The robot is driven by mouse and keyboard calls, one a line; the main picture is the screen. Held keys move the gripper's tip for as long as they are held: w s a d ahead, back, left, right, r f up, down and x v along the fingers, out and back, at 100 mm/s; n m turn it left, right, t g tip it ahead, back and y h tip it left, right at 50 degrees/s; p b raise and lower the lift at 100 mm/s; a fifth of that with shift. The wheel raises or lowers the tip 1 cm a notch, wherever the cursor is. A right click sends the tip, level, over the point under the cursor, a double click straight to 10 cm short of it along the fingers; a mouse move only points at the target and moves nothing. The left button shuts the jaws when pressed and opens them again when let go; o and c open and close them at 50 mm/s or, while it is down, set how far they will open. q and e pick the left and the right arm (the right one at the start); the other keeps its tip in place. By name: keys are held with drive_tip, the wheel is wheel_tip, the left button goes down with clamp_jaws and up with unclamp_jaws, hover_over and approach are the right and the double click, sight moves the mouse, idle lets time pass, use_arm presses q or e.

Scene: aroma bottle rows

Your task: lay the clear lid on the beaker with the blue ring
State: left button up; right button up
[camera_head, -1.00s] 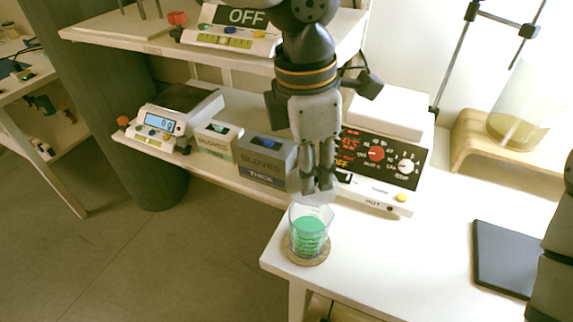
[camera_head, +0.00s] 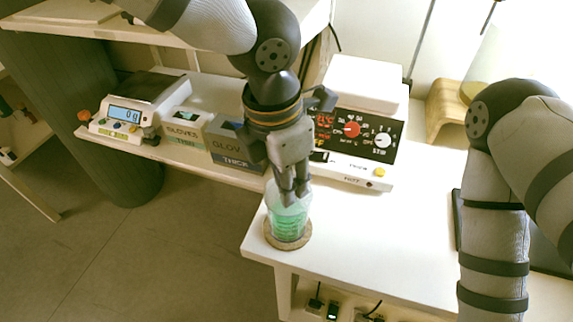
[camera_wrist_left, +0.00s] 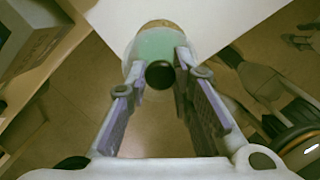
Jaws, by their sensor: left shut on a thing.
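A clear beaker (camera_head: 288,228) with green contents stands upright on a round cork mat (camera_head: 269,244) at the near left corner of the white table. I cannot make out a blue ring on it. My left gripper (camera_head: 289,197) points down right over the beaker, its fingers shut on the clear lid. The lid's round dark knob (camera_wrist_left: 160,75) shows between the fingertips in the left wrist view, with the green beaker (camera_wrist_left: 156,44) behind it. The lid's clear disc is faint, so I cannot tell whether it touches the rim. My right gripper is out of view.
A hot plate (camera_head: 350,140) with a red display stands behind the beaker. Glove boxes (camera_head: 187,131) and a scale (camera_head: 125,118) sit on the shelf to the left. A wooden stand (camera_head: 446,110) is at the back right.

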use_arm(q)
drive_tip(key=shift+f, duration=0.2)
drive_tip(key=o, duration=1)
drive_tip(key=r, duration=0.8)
drive_tip(key=a+r, duration=0.1)
drive_tip(key=r, duration=0.3)
drive_tip(key=shift+s+a, duration=0.1)
drive_tip(key=shift+s, duration=0.3)
